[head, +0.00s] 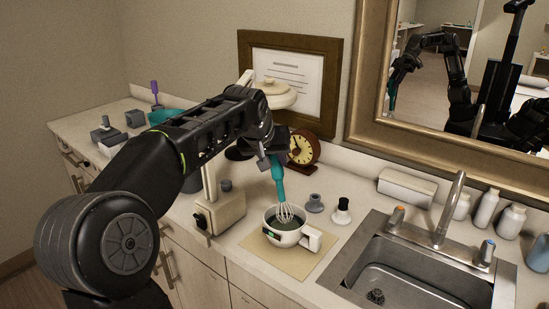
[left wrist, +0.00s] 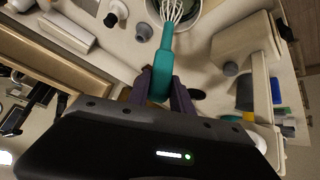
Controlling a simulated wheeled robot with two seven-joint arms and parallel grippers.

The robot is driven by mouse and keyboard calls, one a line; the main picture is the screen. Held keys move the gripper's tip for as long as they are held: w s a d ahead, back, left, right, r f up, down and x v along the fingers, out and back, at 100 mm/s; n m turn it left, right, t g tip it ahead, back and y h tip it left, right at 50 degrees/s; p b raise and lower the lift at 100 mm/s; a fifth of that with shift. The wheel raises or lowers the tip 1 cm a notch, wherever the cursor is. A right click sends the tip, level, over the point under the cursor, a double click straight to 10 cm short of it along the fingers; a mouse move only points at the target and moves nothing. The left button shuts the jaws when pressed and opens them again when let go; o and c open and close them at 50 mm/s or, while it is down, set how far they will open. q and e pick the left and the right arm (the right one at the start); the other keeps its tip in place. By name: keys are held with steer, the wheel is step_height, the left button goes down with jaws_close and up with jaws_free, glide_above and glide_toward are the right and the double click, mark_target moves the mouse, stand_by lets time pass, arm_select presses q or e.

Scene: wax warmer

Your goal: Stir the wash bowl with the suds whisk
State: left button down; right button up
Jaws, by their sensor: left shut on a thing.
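The suds whisk has a teal handle (head: 277,172) and pale wire loops (head: 285,213). My left gripper (head: 274,152) is shut on the top of its handle and holds it nearly upright, slightly tilted. The wires reach down inside the white wash bowl (head: 302,239), which holds dark liquid and has a handle on its right. The bowl stands on a tan mat (head: 297,264). In the left wrist view the whisk handle (left wrist: 162,62) sits between the fingers, and the wires lie over the bowl (left wrist: 208,18), which is cut by the top edge. My right gripper is not in view.
A sink (head: 420,272) with a faucet (head: 449,207) lies right of the bowl. A beige stand (head: 219,211) is close at the left. A clock (head: 303,148), small grey and black-topped items and a white box (head: 407,187) stand behind. A mirror hangs above.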

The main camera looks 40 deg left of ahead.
arm_select(q)
steer(key=shift+f+b, duration=0.85)
steer(key=shift+f, duration=0.5)
